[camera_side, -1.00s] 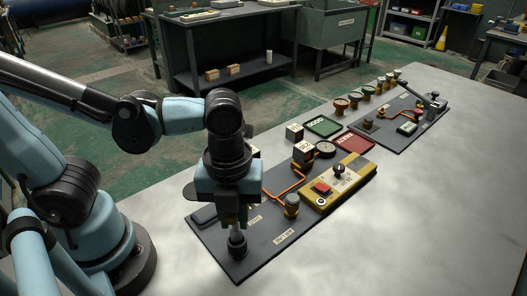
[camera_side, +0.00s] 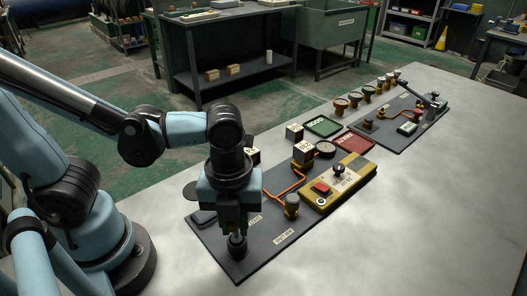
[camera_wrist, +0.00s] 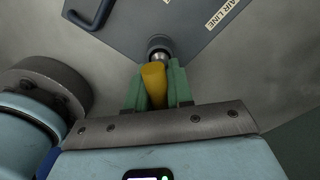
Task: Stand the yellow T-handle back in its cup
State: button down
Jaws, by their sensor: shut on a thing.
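My gripper (camera_wrist: 157,88) is shut on the yellow T-handle (camera_wrist: 154,76), with a green finger on each side of it. The handle's silver shaft points down to the dark round cup (camera_wrist: 158,43) on the grey panel. In the side view my gripper (camera_side: 235,226) hangs just above the cup (camera_side: 237,247), near the panel's front left corner. The shaft's lower end meets the cup's mouth. I cannot tell how deep it sits. The fingers hide most of the handle in the side view.
The grey panel (camera_side: 222,262) also carries a brown-capped fitting (camera_side: 291,204), an orange line (camera_side: 284,193) and a yellow control box (camera_side: 339,184). A red tray (camera_side: 354,143) and a green tray (camera_side: 323,126) lie behind. The table's right side is clear.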

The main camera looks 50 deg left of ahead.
jog(key=shift+f, duration=0.8)
jog(key=c, duration=0.6)
grip_release()
jog(key=shift+r, duration=3.55)
jog(key=shift+w+a+n, duration=0.15)
jog(key=shift+w+n, duration=0.2)
jog(key=shift+n, duration=0.45)
jog(key=w+a+r+n+t, duration=0.1)
jog(key=w+a+n+t, duration=0.2)
jog(key=n, duration=0.9)
jog(key=w+a+n+t, duration=0.4)
jog(key=a+n, duration=0.4)
jog(key=n, duration=0.4)
jog(key=shift+w+a+r+n, duration=0.35)
jog(key=shift+w+a+n, duration=0.05)
